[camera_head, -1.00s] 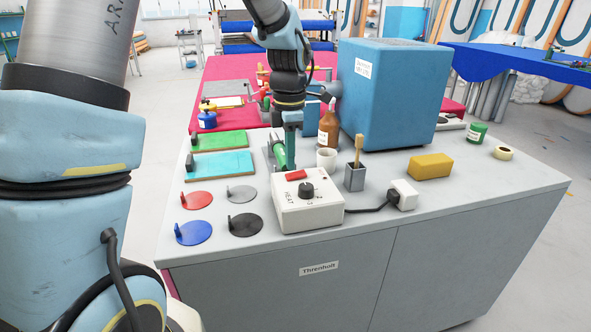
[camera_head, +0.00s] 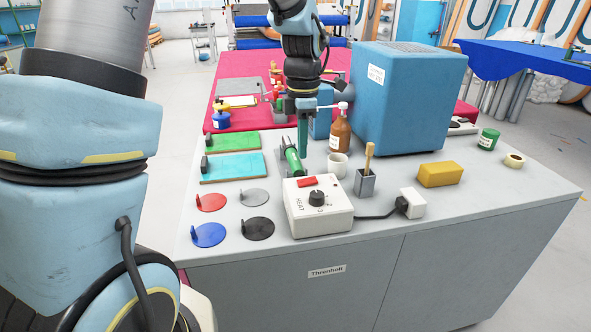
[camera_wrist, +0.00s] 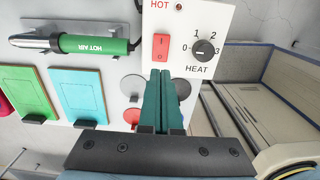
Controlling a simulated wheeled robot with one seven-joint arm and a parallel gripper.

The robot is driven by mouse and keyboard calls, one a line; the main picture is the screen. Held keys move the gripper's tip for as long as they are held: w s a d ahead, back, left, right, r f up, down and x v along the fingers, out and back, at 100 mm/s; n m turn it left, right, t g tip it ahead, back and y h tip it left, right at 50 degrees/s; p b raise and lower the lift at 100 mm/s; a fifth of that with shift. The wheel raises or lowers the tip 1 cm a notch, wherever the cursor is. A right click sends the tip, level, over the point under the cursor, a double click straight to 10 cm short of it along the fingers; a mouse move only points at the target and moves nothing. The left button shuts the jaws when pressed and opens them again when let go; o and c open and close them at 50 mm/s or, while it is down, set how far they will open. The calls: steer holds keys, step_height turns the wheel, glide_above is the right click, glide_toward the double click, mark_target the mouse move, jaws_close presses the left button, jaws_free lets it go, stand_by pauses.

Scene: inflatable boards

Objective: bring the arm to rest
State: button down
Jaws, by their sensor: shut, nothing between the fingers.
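My gripper (camera_head: 303,138) is over the grey bench (camera_head: 420,205), beside the green hot-air tool. In the wrist view, its teal fingers (camera_wrist: 163,88) are together with nothing between them, pointing toward the heat control box. The hot-air tool (camera_head: 291,160) lies in its holder; the wrist view shows its green handle (camera_wrist: 92,45) and metal nozzle. The white heat box (camera_head: 318,215) has a red switch (camera_wrist: 161,46) and a black knob (camera_wrist: 204,49). I cannot tell the exact knob setting.
A brown bottle (camera_head: 340,131), white cup (camera_head: 337,165) and brush holder (camera_head: 365,184) stand right of my gripper. A large blue box (camera_head: 405,105) is behind. Green (camera_head: 232,141) and turquoise (camera_head: 230,167) boards and several coloured discs lie left.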

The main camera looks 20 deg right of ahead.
steer(key=s+a+f+m, duration=0.1)
steer(key=s+a+m, duration=0.2)
steer(key=a+m, duration=0.6)
steer(key=s+a+f+m+t, duration=0.1)
steer(key=s+a+m, duration=0.2)
steer(key=a+m, duration=0.6)
steer(key=a, duration=0.9)
steer(key=shift+a+t, duration=0.25)
steer(key=shift+t, duration=0.05)
